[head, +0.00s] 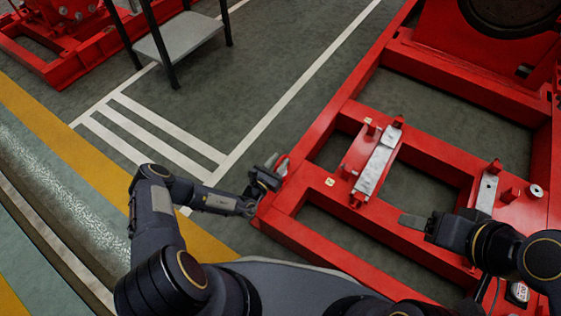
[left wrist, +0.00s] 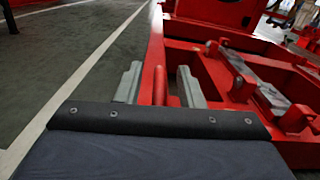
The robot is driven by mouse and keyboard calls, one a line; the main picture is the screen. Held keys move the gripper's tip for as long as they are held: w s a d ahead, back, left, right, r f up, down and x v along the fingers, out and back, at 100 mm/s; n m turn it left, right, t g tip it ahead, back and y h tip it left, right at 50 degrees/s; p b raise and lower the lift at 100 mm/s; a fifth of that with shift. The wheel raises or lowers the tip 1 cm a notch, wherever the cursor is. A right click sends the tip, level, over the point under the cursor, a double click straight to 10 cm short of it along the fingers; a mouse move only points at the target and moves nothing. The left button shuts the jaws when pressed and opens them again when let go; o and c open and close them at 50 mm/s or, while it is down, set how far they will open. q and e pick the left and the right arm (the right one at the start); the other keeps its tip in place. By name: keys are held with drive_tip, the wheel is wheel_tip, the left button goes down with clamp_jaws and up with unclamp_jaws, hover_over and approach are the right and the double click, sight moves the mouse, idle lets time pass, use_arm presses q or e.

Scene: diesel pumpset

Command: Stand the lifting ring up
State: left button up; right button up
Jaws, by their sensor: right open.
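My left gripper (head: 272,172) is at the near left corner of the red pumpset base frame (head: 325,183). In the left wrist view its two grey fingers (left wrist: 160,88) are apart. A narrow red upright piece (left wrist: 159,84) shows between them, with a gap on each side; it looks like the lifting ring, seen edge-on, but its full shape and tilt are hidden. In the head view the gripper covers that spot. My right gripper (head: 412,221) is open and empty over the near part of the frame.
A metal mounting plate (head: 378,162) with red brackets crosses the frame, and a second plate (head: 486,192) lies right of it. A black-legged table (head: 178,38) stands at the back left. Green floor with white lines lies clear left of the frame.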

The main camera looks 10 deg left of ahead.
use_arm(q)
drive_tip(key=shift+w+d, duration=0.25)
drive_tip(key=shift+w, duration=0.4)
clamp_jaws()
